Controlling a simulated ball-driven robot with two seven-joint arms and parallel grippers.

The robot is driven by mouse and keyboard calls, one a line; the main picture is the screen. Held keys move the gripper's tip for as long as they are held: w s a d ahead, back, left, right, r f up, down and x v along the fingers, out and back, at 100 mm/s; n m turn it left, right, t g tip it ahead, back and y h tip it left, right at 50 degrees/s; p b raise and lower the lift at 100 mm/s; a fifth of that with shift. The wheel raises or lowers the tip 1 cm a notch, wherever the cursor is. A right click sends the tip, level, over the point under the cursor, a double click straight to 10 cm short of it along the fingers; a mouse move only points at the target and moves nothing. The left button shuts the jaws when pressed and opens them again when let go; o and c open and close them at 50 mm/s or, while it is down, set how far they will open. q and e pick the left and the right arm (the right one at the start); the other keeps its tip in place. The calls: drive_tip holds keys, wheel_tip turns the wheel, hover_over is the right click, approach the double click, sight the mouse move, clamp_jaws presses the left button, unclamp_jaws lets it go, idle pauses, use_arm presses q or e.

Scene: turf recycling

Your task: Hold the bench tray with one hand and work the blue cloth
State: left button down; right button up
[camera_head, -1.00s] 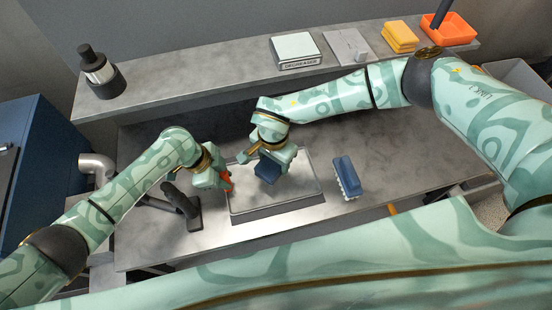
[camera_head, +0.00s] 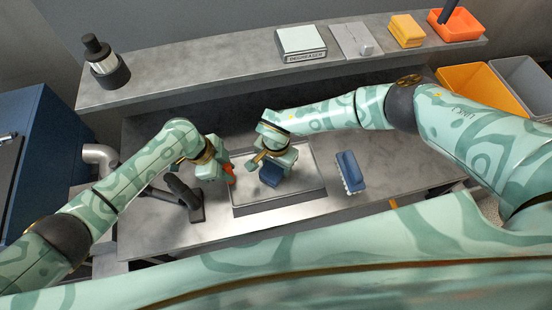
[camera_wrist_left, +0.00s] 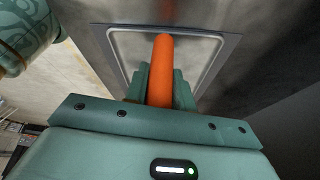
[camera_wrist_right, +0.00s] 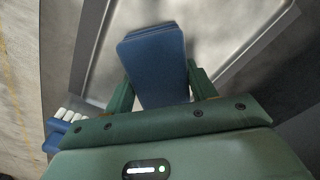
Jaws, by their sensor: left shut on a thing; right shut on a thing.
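The bench tray (camera_head: 312,196) is a shallow grey metal tray with a raised rim on the workbench, also showing in the left wrist view (camera_wrist_left: 213,60). My left gripper (camera_head: 226,175) is at its left edge, shut on an orange handle (camera_wrist_left: 161,75) that stands over the tray's rim. Whether the handle is fixed to the tray is hidden. The blue cloth (camera_head: 271,175) is a dark blue folded pad over the tray. My right gripper (camera_wrist_right: 158,90) is shut on the cloth (camera_wrist_right: 152,60); whether the cloth touches the tray floor is not clear.
A blue brush with white bristles (camera_head: 349,171) lies right of the tray. A black tool (camera_head: 186,196) lies left. The back shelf holds a labelled degreaser box (camera_head: 300,43), yellow sponges (camera_head: 407,30) and an orange bin (camera_head: 462,28). Yellow-orange (camera_head: 478,90) and grey (camera_head: 522,80) bins stand far right.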

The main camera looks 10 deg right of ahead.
drive_tip(key=shift+d+f, duration=0.1)
drive_tip(key=shift+f, duration=0.6)
drive_tip(key=shift+d, duration=1.95)
drive_tip(key=shift+c, duration=0.4)
drive_tip(key=shift+a, duration=2.05)
drive_tip(key=shift+r, duration=4.1)
drive_tip(key=shift+f, duration=0.15)
